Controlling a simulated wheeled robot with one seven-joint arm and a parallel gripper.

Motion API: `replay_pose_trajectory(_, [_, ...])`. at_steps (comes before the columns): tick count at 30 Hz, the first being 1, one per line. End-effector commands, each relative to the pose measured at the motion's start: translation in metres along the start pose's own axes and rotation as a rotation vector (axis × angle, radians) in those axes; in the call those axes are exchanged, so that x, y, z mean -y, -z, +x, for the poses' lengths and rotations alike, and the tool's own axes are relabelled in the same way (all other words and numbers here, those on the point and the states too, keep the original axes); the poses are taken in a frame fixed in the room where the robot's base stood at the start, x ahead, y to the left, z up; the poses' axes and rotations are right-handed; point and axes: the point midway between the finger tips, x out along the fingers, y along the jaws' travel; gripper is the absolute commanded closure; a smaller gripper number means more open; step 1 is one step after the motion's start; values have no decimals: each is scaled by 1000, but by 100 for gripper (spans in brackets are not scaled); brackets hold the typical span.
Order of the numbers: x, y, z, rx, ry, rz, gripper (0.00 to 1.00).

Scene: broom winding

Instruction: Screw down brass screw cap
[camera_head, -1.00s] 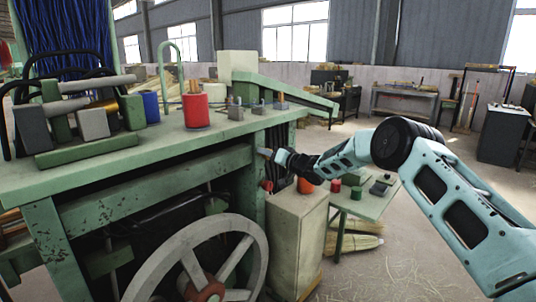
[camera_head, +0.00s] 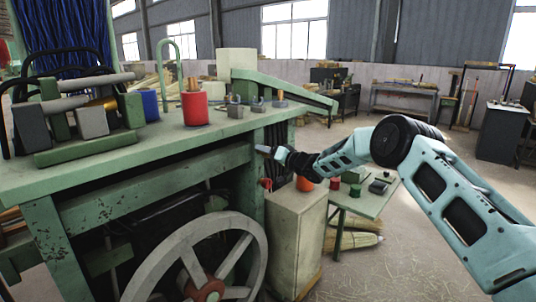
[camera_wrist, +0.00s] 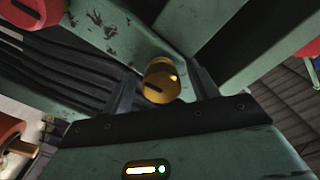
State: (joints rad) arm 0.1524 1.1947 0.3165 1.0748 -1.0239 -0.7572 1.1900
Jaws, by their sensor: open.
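The brass screw cap (camera_wrist: 161,83) shows in the wrist view as a short yellow cylinder with a dark slot in its face. It lies between the two dark fingers of my gripper (camera_wrist: 163,74), in front of the green machine frame. The fingers are apart, and I cannot tell whether either touches the cap. In the head view my gripper (camera_head: 263,149) is beside the right end of the green bench, below its top. The cap cannot be made out there.
The green bench (camera_head: 110,168) carries a red spool (camera_head: 195,108) and several metal parts. A spoked wheel (camera_head: 245,273) stands below it. A pale cabinet (camera_head: 297,240) is under my gripper, with a small green table (camera_head: 368,203) to its right.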

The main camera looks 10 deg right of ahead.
Motion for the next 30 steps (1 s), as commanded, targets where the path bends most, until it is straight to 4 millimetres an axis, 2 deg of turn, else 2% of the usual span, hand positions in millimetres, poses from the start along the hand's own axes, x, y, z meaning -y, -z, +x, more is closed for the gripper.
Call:
replay_pose_trajectory(5, [0,1,-5,-1,0,0,41])
replay_pose_trajectory(11, [-1,0,-31,-1,-2,1,41])
replay_pose_trajectory(24, [-2,-1,-125,-1,-2,0,41])
replay_pose_trajectory(30, [-1,-1,-159,-1,-2,0,41])
